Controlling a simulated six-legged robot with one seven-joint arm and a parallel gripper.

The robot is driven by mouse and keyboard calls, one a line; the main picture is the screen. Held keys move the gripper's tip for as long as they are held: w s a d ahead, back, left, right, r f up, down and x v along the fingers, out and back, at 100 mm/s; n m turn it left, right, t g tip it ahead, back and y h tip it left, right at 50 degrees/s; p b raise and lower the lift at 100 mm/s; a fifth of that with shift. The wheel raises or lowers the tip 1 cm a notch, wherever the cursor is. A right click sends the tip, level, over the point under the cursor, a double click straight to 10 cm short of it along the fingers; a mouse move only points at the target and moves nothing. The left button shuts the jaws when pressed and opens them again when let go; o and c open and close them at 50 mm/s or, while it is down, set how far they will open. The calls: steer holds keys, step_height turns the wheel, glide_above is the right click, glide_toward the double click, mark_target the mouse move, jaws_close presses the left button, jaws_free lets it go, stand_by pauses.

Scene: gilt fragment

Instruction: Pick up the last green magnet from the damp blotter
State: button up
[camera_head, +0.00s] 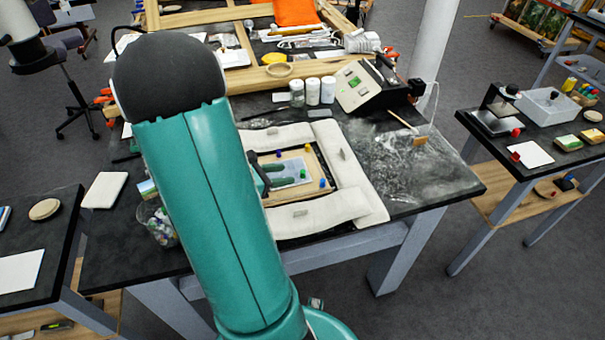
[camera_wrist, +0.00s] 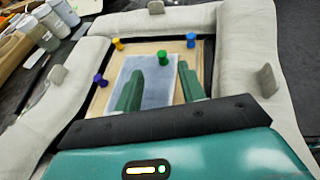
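The green magnet (camera_wrist: 163,57) stands on the pale grey-blue damp blotter (camera_wrist: 155,93), near its far edge in the wrist view. My gripper (camera_wrist: 160,72) is open, its two green fingers apart over the blotter. The magnet shows beyond the fingertips, between their lines, and nothing is held. In the head view my gripper (camera_head: 281,174) reaches over the blotter (camera_head: 300,165) from the left. I cannot make out the green magnet there.
A blue magnet (camera_wrist: 191,40), a yellow magnet (camera_wrist: 118,44) and a purple magnet (camera_wrist: 100,80) stand on the wooden board around the blotter. Raised cream padded bolsters (camera_head: 349,172) frame the board. White-capped jars (camera_head: 312,91) and a sloped box (camera_head: 357,85) stand behind.

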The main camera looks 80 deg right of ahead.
mark_target(300, 173)
steer(key=shift+x, duration=2.95)
steer(key=shift+s+a, duration=0.15)
jaws_close()
